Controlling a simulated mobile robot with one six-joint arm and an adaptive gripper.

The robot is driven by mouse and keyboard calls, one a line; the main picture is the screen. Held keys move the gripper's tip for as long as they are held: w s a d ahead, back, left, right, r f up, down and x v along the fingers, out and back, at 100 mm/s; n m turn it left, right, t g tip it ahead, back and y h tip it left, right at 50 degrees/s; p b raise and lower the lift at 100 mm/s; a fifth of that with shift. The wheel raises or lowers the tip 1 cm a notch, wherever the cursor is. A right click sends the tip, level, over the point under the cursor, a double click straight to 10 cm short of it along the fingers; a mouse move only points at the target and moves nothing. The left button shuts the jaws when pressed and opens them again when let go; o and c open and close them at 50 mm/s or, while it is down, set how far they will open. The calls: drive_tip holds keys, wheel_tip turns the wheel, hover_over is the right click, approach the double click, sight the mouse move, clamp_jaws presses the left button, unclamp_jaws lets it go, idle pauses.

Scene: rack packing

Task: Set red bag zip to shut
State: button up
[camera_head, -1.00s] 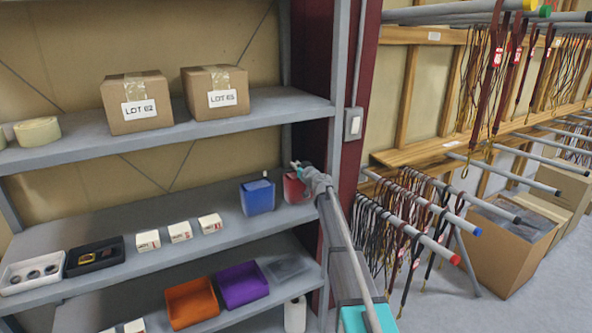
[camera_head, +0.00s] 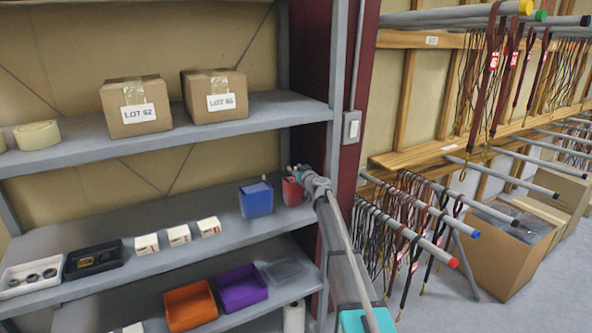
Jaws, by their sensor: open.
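The red bag (camera_head: 292,192) stands on the middle shelf at its right end, beside the rack's upright. It is small in the view and partly hidden by my arm; its zip cannot be made out. My gripper (camera_head: 296,171) is at the top of the red bag, its fingers small and partly hidden behind my wrist. It is open. Whether it touches the bag or its zip cannot be told.
A blue bag (camera_head: 256,199) stands just left of the red one. Small white boxes (camera_head: 179,235) and a black tray (camera_head: 93,258) sit further left. The grey upright (camera_head: 336,100) is close on the right, and the upper shelf (camera_head: 250,117) is overhead.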

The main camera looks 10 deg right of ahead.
drive_tip(key=v, duration=1.2)
drive_tip(key=shift+c, duration=0.2)
